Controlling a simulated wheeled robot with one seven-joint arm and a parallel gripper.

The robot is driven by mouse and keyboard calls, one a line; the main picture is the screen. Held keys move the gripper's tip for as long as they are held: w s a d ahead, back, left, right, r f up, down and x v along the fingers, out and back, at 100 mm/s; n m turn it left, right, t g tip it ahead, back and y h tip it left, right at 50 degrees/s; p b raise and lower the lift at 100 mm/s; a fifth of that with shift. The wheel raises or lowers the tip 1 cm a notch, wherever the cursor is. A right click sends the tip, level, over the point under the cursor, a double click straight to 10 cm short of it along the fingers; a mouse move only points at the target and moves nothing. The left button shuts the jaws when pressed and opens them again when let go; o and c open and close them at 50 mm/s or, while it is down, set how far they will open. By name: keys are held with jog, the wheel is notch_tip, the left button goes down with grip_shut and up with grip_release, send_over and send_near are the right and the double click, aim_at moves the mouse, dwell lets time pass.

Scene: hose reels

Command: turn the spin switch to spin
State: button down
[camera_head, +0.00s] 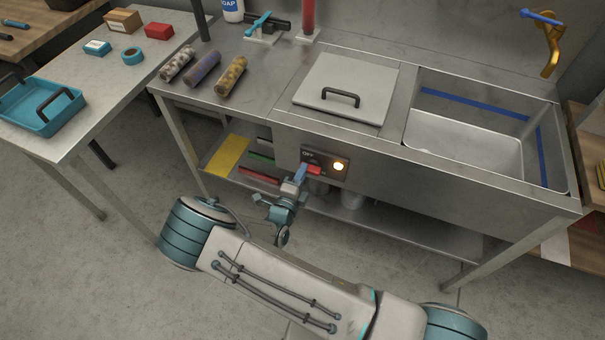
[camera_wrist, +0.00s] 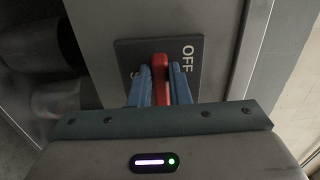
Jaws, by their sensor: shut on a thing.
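The spin switch is a red lever (camera_head: 315,170) on a dark plate (camera_head: 338,161) on the front of the steel counter. The plate reads OFF, and a lit yellow-orange lamp (camera_head: 338,166) sits at its right. My gripper (camera_head: 303,172) is at the lever from the front left. In the wrist view, the blue fingers of my gripper (camera_wrist: 159,85) are shut on the red lever (camera_wrist: 161,78), one on each side. The OFF label is to the right of the lever there, and the other label is mostly hidden behind a finger.
The counter holds a covered basin with a grey lid (camera_head: 347,88), an open sink (camera_head: 470,140) and several patterned rolls (camera_head: 203,68). A lower shelf (camera_head: 400,225) runs beneath. A side table (camera_head: 75,135) with a teal tray (camera_head: 42,105) stands left.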

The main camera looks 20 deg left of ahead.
jog(key=shift+f, duration=0.1)
jog(key=c, duration=1.4)
grip_release()
jog(key=shift+o, duration=0.2)
jog(key=shift+s, duration=0.1)
jog(key=s+a+b, duration=0.1)
jog(key=s, duration=1.2)
jog(key=shift+s+b, duration=0.35)
jog(key=w+d+r+m+g+h, duration=0.35)
jog(key=d+r+m+g, duration=0.4)
jog(key=d+m, duration=0.45)
jog(key=w+d+r+m+g+h, duration=0.2)
jog(key=d+r+m+g+h, duration=0.45)
jog(key=m, duration=0.85)
jog(key=s+d+r+m+y, duration=0.5)
jog(key=d+r+m, duration=0.2)
jog(key=m, duration=0.6)
jog(key=s+d+r+m+g+y, duration=0.1)
jog(key=s+d+r+m+y, duration=0.3)
jog(key=r+m, duration=0.5)
jog(key=d+m+y, duration=0.2)
jog(key=d+m, duration=0.1)
jog(key=m, duration=0.1)
jog(key=shift+s+d+r+y, duration=0.25)
jog(key=shift+s+r+y, duration=0.05)
jog(key=shift+s, duration=0.05)
